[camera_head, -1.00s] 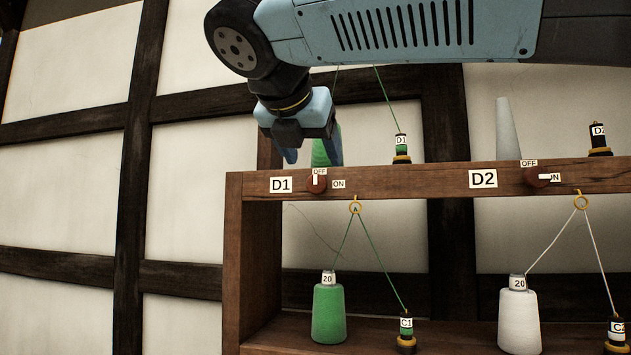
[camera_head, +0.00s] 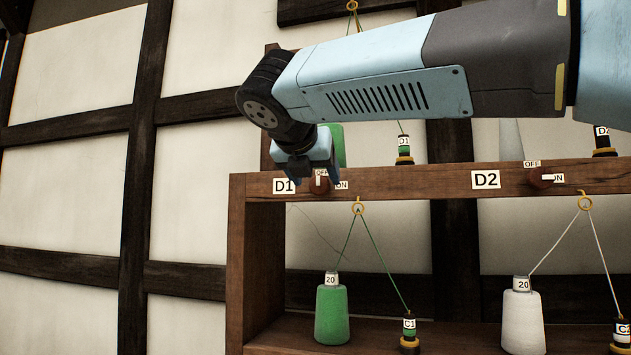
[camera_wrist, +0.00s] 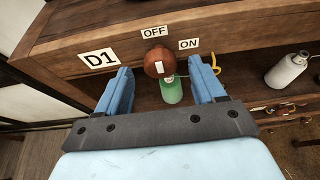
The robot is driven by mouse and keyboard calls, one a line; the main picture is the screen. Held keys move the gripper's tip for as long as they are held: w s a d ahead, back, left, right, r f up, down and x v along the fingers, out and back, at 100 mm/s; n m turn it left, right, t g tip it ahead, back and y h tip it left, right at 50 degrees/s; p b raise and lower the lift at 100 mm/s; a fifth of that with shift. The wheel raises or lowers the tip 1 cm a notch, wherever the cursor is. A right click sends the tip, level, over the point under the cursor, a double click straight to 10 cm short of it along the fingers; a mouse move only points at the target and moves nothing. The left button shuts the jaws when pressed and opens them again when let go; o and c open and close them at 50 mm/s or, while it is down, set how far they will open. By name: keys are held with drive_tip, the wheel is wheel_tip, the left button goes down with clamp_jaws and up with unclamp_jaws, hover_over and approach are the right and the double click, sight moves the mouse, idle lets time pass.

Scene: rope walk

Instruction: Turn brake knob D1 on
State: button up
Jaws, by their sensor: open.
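Brake knob D1 (camera_head: 320,183) is a round red-brown knob on the front of the wooden rail, with a white pointer mark. Its OFF label (camera_wrist: 154,32) is above it and its ON label (camera_wrist: 188,44) is to the upper right in the wrist view. My gripper (camera_head: 312,183) is at the rail, right by the knob. In the wrist view the knob (camera_wrist: 158,62) shows between and a little beyond my open blue fingers (camera_wrist: 165,80). I cannot tell whether a finger touches it.
The D1 plate (camera_wrist: 99,58) is left of the knob. Brake knob D2 (camera_head: 540,178) is further right, its mark toward ON. A green cone (camera_head: 331,314) and bobbin C1 (camera_head: 409,330) stand below, with thread through a yellow ring (camera_head: 358,208). Bobbin D1 (camera_head: 404,150) stands on top.

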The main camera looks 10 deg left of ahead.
sight(319, 185)
drive_tip(key=shift+x, duration=1.25)
drive_tip(key=c, duration=1)
